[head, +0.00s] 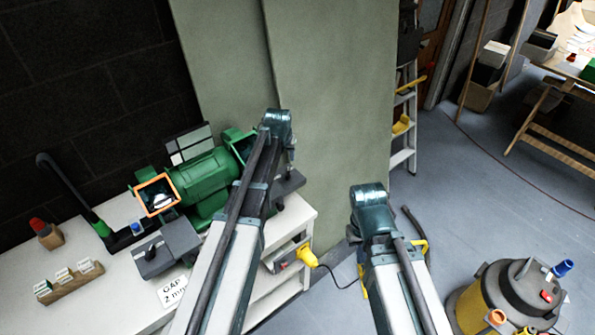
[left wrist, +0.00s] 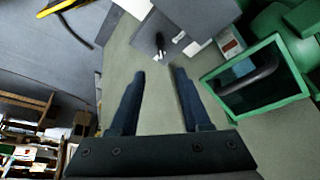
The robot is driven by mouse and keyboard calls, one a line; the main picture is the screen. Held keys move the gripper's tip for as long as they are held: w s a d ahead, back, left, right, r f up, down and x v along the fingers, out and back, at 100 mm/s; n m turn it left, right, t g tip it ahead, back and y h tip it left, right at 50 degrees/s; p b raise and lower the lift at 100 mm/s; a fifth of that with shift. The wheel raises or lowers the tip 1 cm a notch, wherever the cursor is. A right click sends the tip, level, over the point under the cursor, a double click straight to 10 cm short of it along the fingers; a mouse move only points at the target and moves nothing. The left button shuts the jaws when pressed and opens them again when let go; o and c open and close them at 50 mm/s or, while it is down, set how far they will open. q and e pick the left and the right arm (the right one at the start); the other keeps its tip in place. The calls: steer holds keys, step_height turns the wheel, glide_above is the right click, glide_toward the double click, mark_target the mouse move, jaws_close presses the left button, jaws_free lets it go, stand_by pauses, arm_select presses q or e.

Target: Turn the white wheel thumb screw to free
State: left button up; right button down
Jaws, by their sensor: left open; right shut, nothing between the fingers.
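A green bench grinder (head: 205,178) stands on the white bench at the left. An orange-framed shield (head: 157,195) is at its left end. Its right end is partly hidden by my left arm. In the left wrist view a green-framed dark shield (left wrist: 255,78) is right of the fingers. My left gripper (left wrist: 160,74) is open and empty, with the shield beside its right finger. A small dark part (left wrist: 160,41) lies beyond the fingertips. I cannot make out which part is the white wheel thumb screw. My right arm shows in the head view, but its fingers are hidden.
A card (head: 172,292), a wooden block with labelled pieces (head: 70,283) and a grey box (head: 165,248) are on the bench (head: 110,315). A yellow-and-grey vacuum (head: 510,290) stands on the floor at the right. A stepladder (head: 405,120) is behind. The floor between is mostly clear.

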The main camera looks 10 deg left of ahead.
mark_target(288, 172)
arm_select(q)
steer(key=b+x, duration=1.2)
steer(key=x, duration=0.2)
steer(key=shift+s+b, duration=0.15)
steer(key=shift+b, duration=0.2)
steer(key=shift+r, duration=0.1)
jaws_close()
